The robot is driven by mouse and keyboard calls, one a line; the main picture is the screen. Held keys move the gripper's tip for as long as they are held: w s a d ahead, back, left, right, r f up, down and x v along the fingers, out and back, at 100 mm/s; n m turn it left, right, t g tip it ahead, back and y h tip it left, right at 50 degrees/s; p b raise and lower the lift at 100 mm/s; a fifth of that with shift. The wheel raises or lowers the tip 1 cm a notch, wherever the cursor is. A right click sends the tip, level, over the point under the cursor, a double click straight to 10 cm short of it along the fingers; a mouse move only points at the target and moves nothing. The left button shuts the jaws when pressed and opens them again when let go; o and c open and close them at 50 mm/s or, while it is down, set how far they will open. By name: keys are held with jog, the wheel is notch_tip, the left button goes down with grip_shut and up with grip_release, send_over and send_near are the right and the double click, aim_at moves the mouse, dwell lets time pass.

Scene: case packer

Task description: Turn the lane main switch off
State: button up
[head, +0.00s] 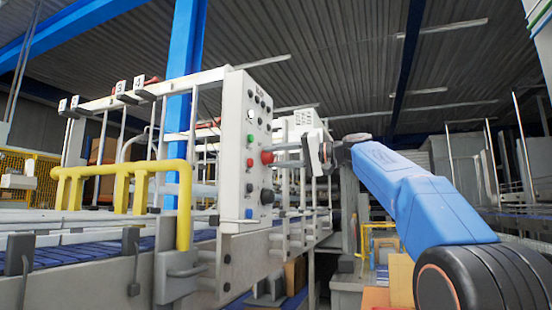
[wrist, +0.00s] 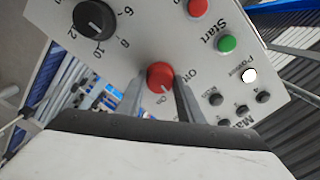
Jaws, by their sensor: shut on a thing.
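The lane main switch is a red knob (wrist: 160,74) on the light grey control panel (wrist: 130,30), with "Off" and "On" printed beside it. In the head view the red knob (head: 266,157) sticks out from the right side of the panel (head: 232,150). My gripper (wrist: 160,84) is shut on the red knob, one grey finger on each side of it in the wrist view. In the head view my gripper (head: 278,156) reaches the knob from the right. Its fingers hide part of the knob, and I cannot tell for certain which word the knob points to.
A large black dial (wrist: 94,19) with numbers, a green Start button (wrist: 227,43), a red button (wrist: 198,7) and a lit white Power lamp (wrist: 249,75) sit close by. A yellow guard rail (head: 120,175) and conveyor (head: 100,235) lie left of the panel.

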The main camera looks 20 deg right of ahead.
jog(key=n, duration=0.5)
jog(key=shift+n, duration=0.3)
jog(key=n, duration=0.5)
jog(key=shift+f, duration=0.1)
jog(key=shift+n, duration=0.3)
jog(key=o, duration=1.1)
jog(key=shift+c, duration=0.2)
jog(key=v, duration=1.7)
jog(key=shift+d, duration=0.15)
jog(key=shift+s, duration=0.1)
